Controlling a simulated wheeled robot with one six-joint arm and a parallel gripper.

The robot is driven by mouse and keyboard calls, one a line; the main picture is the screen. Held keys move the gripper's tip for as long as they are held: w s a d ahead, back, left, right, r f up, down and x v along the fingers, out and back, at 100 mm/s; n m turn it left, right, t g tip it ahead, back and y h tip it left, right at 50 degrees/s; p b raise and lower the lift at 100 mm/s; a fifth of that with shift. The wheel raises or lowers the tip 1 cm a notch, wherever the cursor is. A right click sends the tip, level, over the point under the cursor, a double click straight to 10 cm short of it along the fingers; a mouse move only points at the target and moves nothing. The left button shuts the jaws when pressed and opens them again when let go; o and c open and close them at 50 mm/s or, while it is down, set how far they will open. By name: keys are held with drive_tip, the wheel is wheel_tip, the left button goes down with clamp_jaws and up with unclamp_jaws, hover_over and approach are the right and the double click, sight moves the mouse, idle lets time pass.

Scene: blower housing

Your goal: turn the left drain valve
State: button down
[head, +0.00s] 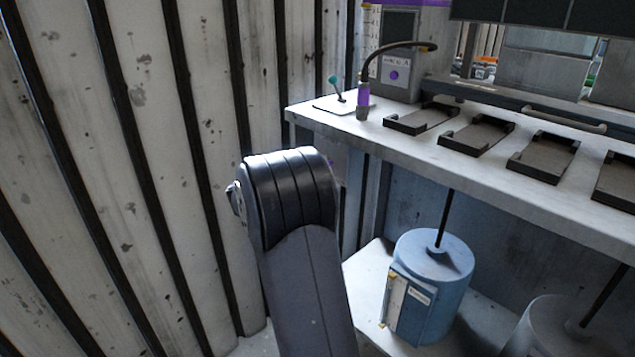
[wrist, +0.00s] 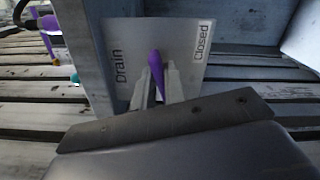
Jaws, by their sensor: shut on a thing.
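The drain valve's purple handle (wrist: 156,72) shows in the wrist view, in front of a grey plate (wrist: 128,38) marked "Drain" on its left and "Closed" on its right. The handle stands nearly upright, tilted slightly to the left at its top. My gripper (wrist: 157,88) is shut on the purple handle, with a finger on each side of its lower part. The lower end of the handle is hidden behind the fingers and my wrist. In the head view my arm hides the gripper, and the valve cannot be made out there.
A white bench (head: 480,165) with several dark trays and a purple-collared hose (head: 363,98) runs along the right. Below it stands a blue cylindrical tank (head: 436,275). A ribbed wall (head: 160,150) rises close on the left of my arm.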

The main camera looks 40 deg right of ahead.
drive_tip(key=m+b, duration=0.1)
drive_tip(key=b, duration=0.1)
drive_tip(key=m+b, duration=0.2)
drive_tip(key=shift+f, duration=0.25)
drive_tip(key=shift+m, duration=0.4)
drive_tip(key=c, duration=1.5)
unclamp_jaws()
drive_tip(key=shift+r, duration=0.1)
drive_tip(key=shift+o, duration=0.2)
drive_tip(key=a+p, duration=0.2)
drive_tip(key=a, duration=0.9)
drive_tip(key=shift+s, duration=0.45)
drive_tip(key=shift+d, duration=0.15)
